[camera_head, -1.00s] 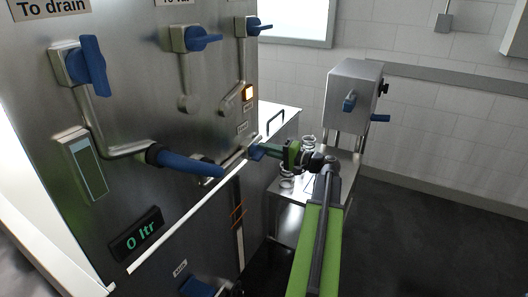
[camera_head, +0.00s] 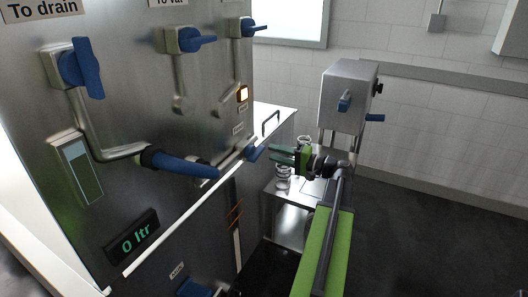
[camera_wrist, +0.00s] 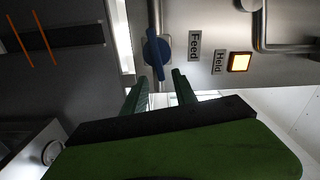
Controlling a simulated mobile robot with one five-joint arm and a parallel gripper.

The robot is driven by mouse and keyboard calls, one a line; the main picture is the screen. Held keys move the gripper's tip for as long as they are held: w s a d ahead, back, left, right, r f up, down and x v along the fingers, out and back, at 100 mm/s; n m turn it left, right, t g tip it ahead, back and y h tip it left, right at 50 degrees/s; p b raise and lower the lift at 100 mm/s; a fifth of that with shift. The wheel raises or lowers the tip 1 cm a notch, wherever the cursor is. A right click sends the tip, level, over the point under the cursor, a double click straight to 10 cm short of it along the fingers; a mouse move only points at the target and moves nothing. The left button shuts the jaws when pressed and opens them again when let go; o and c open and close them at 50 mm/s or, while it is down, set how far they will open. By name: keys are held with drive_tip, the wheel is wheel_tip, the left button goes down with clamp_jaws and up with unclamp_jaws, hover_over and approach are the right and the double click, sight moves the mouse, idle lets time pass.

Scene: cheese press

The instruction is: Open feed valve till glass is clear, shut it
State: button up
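The feed valve's blue handle (camera_head: 257,150) sits low on the right edge of the steel panel. In the wrist view the handle (camera_wrist: 157,57) lies roughly along its pipe, beside the "Feed" label (camera_wrist: 194,46). The display (camera_head: 133,239) reads "0 ltr".
The "Held" lamp (camera_wrist: 239,62) glows amber. Other blue valve handles are the "To drain" one (camera_head: 90,68) and two at the top (camera_head: 197,41). A blue-ended spout pipe (camera_head: 180,165) projects from the panel. A steel press box (camera_head: 348,95) stands behind on the right; dark floor is open there.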

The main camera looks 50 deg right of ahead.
drive_tip(key=v, duration=1.1)
drive_tip(key=shift+s, duration=0.3)
drive_tip(key=shift+f, duration=0.1)
